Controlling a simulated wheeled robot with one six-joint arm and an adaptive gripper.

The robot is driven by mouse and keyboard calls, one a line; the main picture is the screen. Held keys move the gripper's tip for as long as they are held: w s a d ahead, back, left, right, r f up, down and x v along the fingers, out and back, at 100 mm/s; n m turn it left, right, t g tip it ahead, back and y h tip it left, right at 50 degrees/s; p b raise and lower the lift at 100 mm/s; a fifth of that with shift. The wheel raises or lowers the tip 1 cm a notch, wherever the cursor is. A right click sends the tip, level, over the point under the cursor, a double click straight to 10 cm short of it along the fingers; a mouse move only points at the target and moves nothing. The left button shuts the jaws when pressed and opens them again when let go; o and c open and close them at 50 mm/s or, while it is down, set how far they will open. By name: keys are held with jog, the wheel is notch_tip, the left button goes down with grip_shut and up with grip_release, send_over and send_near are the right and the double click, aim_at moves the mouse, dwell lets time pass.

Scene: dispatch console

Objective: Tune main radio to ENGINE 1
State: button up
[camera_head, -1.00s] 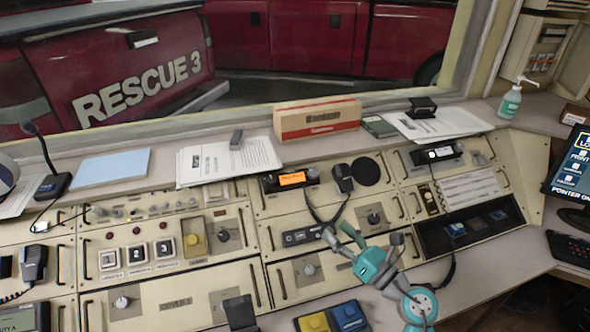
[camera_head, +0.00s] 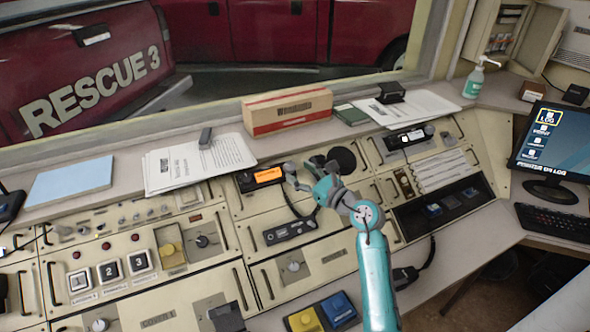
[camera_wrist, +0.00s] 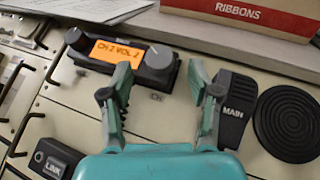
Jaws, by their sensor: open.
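The main radio is a dark box with a lit orange display (camera_wrist: 117,50), which seems to read "CH 2 VOL 2". It has a small dark knob (camera_wrist: 77,39) left of the display and a larger grey knob (camera_wrist: 159,57) at its right end. The radio also shows in the head view (camera_head: 262,177). My gripper (camera_wrist: 168,80) is open and empty. In the head view my gripper (camera_head: 303,172) is just right of the radio. Contact cannot be told.
A cardboard box marked RIBBONS (camera_wrist: 245,15) stands on the ledge behind the radio. A round black speaker grille (camera_wrist: 290,122) is right of the handset. A unit marked LINK (camera_wrist: 52,160) lies at lower left. A second radio (camera_head: 409,138) is further right.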

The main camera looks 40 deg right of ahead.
aim_at(289, 167)
jog(key=shift+w+a, duration=0.1)
jog(key=shift+w, duration=1.2)
jog(key=shift+c, duration=0.2)
jog(key=c, duration=1.1)
jog(key=shift+a+f+m+h, duration=0.1)
jog(key=shift+a+m+h, duration=0.1)
jog(key=shift+m+h, duration=0.6)
jog(key=shift+a+m+h, duration=0.15)
jog(key=shift+m+h, duration=1.95)
jog(key=shift+m+g+h, duration=0.3)
jog(key=shift+m+h, duration=0.1)
jog(key=shift+m, duration=0.1)
jog(key=o, duration=1.1)
